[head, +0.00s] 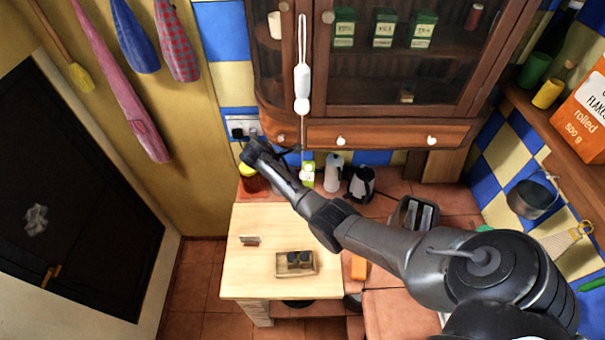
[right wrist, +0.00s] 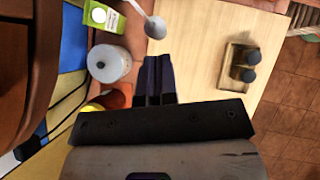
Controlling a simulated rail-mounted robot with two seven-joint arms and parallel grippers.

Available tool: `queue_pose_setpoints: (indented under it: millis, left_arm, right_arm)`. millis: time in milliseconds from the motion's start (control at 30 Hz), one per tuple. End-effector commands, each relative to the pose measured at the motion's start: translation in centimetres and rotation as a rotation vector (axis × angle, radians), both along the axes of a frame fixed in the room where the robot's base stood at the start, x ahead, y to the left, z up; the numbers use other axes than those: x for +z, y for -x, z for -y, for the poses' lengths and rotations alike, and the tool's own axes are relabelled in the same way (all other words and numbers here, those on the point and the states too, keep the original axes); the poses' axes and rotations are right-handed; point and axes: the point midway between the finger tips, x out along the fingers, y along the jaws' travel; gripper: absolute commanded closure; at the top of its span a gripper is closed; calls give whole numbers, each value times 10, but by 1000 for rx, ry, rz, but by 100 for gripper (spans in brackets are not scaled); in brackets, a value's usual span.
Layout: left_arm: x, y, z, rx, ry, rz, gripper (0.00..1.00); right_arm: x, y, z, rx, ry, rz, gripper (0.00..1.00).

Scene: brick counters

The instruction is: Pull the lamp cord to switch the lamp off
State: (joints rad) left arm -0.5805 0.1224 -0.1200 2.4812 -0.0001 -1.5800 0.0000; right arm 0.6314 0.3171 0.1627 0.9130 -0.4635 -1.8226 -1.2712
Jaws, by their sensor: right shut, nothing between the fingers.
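A white cord (head: 303,140) hangs in front of the wooden cabinet, below a slim white fitting (head: 302,70) with a round white ball (head: 302,105) under it. The cord's pale end knob (head: 305,175) hangs lower; the right wrist view shows a pale knob on the cord (right wrist: 155,27). My right gripper (head: 290,152) is close to the cord, left of it in the head view. In the right wrist view its dark fingers (right wrist: 160,75) are together and empty, with the knob just beyond their tips, apart from them. My left gripper is out of view.
The cabinet (head: 390,133) stands close behind the cord. Below are a wooden table (head: 265,220) with a small tray (head: 283,270), a white canister (head: 333,172), a green carton (head: 308,168) and a jar (head: 250,180). Bare tabletop lies around the tray.

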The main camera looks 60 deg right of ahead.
Motion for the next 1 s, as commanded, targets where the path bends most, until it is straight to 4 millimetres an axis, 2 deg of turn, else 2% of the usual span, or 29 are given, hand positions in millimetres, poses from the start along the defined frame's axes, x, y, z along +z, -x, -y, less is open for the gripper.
queue_pose_setpoints:
  millis: [267, 667, 700, 800, 1000]
  left_arm:
    - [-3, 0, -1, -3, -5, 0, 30]
    - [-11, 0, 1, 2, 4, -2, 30]
    - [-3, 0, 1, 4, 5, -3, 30]
    - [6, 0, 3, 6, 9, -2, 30]
    - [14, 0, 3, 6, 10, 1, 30]
  right_arm:
    - [7, -5, -4, 2, 1, 4, 100]
    - [67, -34, -39, 2, -1, 4, 100]
    - [78, -37, -43, 1, -3, 3, 100]
    - [90, -43, -50, 0, -2, 2, 100]
    - [104, -51, -59, -1, -1, 0, 100]
